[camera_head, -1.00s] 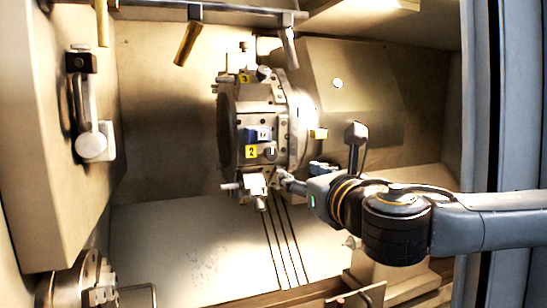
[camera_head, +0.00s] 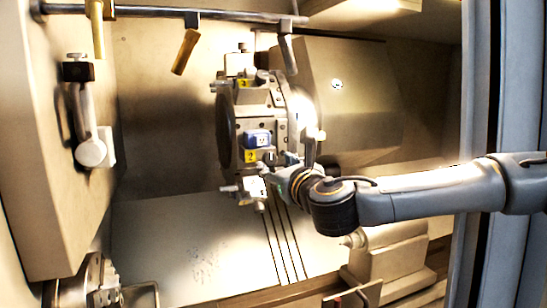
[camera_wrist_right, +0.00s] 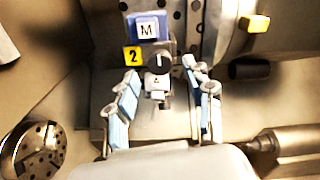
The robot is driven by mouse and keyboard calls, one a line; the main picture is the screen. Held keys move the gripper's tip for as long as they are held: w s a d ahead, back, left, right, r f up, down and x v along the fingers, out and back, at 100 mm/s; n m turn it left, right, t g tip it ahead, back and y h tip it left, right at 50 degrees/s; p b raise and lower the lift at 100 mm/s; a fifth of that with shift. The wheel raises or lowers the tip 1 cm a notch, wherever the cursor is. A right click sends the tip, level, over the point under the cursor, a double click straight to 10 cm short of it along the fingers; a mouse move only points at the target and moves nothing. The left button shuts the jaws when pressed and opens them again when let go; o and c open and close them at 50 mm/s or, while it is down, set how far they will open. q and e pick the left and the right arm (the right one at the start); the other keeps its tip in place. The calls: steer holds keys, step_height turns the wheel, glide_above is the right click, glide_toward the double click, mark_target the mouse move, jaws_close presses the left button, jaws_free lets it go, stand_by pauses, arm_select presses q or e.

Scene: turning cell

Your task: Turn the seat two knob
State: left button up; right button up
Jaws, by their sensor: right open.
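The seat two knob (camera_wrist_right: 157,63) is a small dark round knob with a light mark, just right of the yellow "2" label (camera_wrist_right: 133,56) in the wrist view. In the head view the "2" label (camera_head: 251,156) is on the turret face (camera_head: 281,122), and the knob (camera_head: 269,158) is partly covered by my right gripper (camera_head: 273,170). My right gripper (camera_wrist_right: 163,88) is open, its two pale blue fingers apart. The knob lies ahead of the gap between the fingertips, and I see nothing held. Whether a fingertip touches it, I cannot tell. My left gripper is not in view.
A blue block marked M (camera_wrist_right: 147,28) sits just above the knob. A yellow "3" label (camera_head: 243,84) is higher on the turret. A tool holder (camera_head: 254,188) sticks out below the knob. A tailstock (camera_head: 385,252) stands at lower right. The left interior is open.

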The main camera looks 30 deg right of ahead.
mark_target(269, 158)
steer(key=shift+x, duration=1.25)
jaws_close()
